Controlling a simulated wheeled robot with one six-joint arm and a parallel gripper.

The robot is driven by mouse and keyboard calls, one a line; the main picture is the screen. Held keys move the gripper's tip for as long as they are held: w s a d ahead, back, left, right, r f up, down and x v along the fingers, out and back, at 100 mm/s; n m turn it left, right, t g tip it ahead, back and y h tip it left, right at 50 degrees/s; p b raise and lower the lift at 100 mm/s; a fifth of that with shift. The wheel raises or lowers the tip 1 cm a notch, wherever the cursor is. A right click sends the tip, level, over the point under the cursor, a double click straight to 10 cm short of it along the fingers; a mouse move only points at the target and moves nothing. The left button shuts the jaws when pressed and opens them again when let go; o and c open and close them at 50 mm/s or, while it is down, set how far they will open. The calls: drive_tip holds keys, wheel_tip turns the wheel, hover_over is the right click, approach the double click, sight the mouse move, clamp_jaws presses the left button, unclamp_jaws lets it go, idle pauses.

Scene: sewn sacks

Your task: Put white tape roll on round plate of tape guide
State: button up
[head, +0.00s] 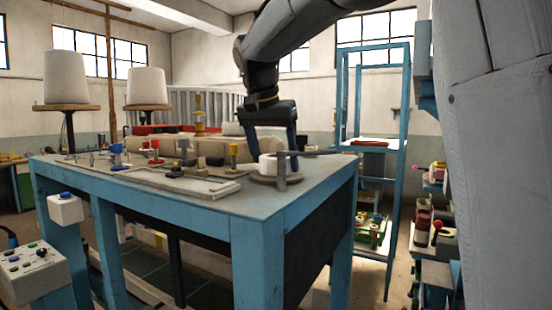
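The white tape roll (267,165) is at the right end of the table, over the round plate (262,180) of the tape guide, and appears to rest on it. A grey upright post with a flat arm (282,172) stands in front of the roll and hides its right part. My gripper (272,150) points down just above the roll, with its two dark fingers spread apart, one to each side. I see no finger pressing on the roll. The far side of the roll is hidden.
The blue-legged table (205,203) carries a pale flat plate (190,187), several small coloured fittings and a beige sack (180,147) behind them. Two white thread cones (72,78) stand at left. A blue shelf rack (398,165) stands beyond the table's right edge.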

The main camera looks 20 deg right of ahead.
drive_tip(key=o, duration=1.1)
drive_tip(key=shift+f, duration=0.1)
drive_tip(key=b+v, duration=0.4)
drive_tip(key=v, duration=0.8)
drive_tip(key=shift+d, duration=0.1)
